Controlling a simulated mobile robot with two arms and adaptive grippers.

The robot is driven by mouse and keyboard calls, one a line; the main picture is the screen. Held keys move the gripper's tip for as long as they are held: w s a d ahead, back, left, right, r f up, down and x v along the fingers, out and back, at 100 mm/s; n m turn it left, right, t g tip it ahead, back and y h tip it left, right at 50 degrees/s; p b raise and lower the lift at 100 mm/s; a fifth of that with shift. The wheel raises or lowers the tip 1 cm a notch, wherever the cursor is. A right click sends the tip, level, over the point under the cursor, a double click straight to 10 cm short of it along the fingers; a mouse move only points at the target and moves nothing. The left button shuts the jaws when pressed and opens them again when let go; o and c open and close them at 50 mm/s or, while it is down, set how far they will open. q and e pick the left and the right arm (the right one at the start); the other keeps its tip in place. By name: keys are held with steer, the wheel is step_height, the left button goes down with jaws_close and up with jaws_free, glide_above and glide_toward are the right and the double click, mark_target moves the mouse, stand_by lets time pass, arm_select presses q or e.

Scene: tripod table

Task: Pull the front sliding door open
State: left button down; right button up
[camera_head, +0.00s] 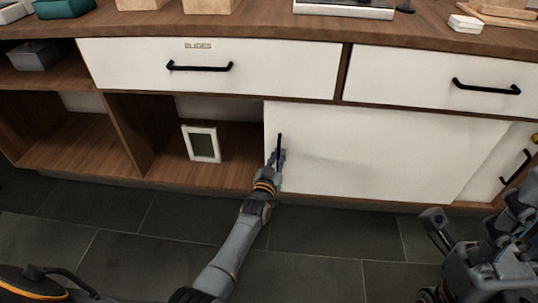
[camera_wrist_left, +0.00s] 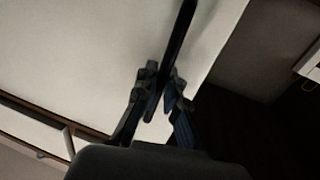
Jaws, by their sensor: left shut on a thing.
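The front sliding door (camera_head: 375,150) is a plain white panel in the lower part of the wooden cabinet. Its left edge stands beside an open compartment. A black upright bar handle (camera_head: 280,142) sits near that edge. My left gripper (camera_head: 276,160) is shut on the handle, at its lower part. In the left wrist view the fingers (camera_wrist_left: 165,92) close around the black bar (camera_wrist_left: 181,30), with the white panel (camera_wrist_left: 80,50) behind. My right gripper (camera_head: 470,222) is at the lower right, away from the door, its fingers apart and empty.
A small framed item (camera_head: 202,144) stands in the open compartment left of the door. White drawers with black handles (camera_head: 200,67) lie above. Another white panel with a black handle (camera_head: 515,167) is at the right. Dark floor tiles (camera_head: 330,240) are clear in front.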

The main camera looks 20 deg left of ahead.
arm_select(q)
steer(key=shift+d+f, duration=0.2)
steer(key=shift+d, duration=0.45)
steer(key=c, duration=1.7)
jaws_free()
steer(key=shift+w+r, duration=0.1)
steer(key=shift+a, duration=0.1)
steer(key=s, duration=1.2)
steer(key=shift+d, duration=0.3)
